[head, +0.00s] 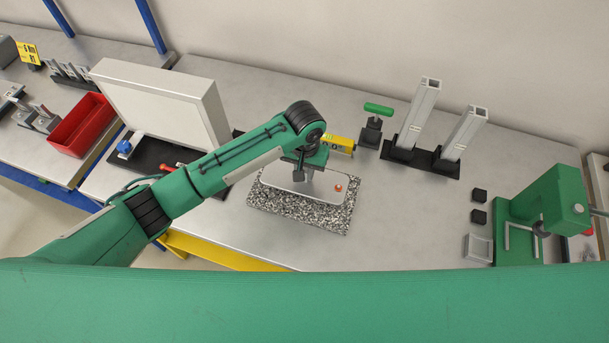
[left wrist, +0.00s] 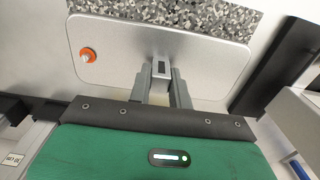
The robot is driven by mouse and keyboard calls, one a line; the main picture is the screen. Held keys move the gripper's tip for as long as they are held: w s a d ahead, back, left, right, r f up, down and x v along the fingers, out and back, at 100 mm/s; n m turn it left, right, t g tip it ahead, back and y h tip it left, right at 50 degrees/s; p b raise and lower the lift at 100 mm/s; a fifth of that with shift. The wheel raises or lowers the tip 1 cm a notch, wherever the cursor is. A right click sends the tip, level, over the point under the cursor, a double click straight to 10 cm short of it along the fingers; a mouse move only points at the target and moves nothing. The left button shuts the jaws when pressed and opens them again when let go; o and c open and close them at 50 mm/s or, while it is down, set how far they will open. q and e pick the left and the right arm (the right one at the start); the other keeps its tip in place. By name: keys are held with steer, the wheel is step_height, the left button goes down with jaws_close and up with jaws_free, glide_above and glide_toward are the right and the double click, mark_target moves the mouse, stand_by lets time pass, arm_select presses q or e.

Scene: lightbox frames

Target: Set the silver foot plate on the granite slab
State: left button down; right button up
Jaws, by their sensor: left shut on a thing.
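The silver foot plate (head: 325,192) is a flat rounded rectangle with an orange knob near one end. It is over the speckled granite slab (head: 325,217), roughly lined up with it; I cannot tell whether it touches. In the left wrist view the plate (left wrist: 115,50) fills the middle and the slab (left wrist: 180,12) shows beyond its far edge. My left gripper (head: 301,175) is shut on the plate's grey upright stub, also seen between the fingers in the left wrist view (left wrist: 160,78). My right gripper is out of view.
Behind the slab are a yellow block (head: 342,144), a green-handled tool (head: 373,120) and two upright metal profiles (head: 420,110). A pale light box (head: 160,100) stands left. A green press (head: 545,215) stands right.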

arm_select(q)
step_height(320, 180, down, 4)
steer(key=shift+r+p, duration=0.1)
steer(key=shift+p, duration=0.45)
steer(key=shift+f, duration=0.4)
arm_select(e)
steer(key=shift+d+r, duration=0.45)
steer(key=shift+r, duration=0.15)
arm_select(q)
steer(key=shift+f, duration=0.15)
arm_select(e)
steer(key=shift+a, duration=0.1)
arm_select(q)
steer(key=c, duration=1.3)
jaws_free()
step_height(320, 180, up, 12)
steer(key=b, duration=0.3)
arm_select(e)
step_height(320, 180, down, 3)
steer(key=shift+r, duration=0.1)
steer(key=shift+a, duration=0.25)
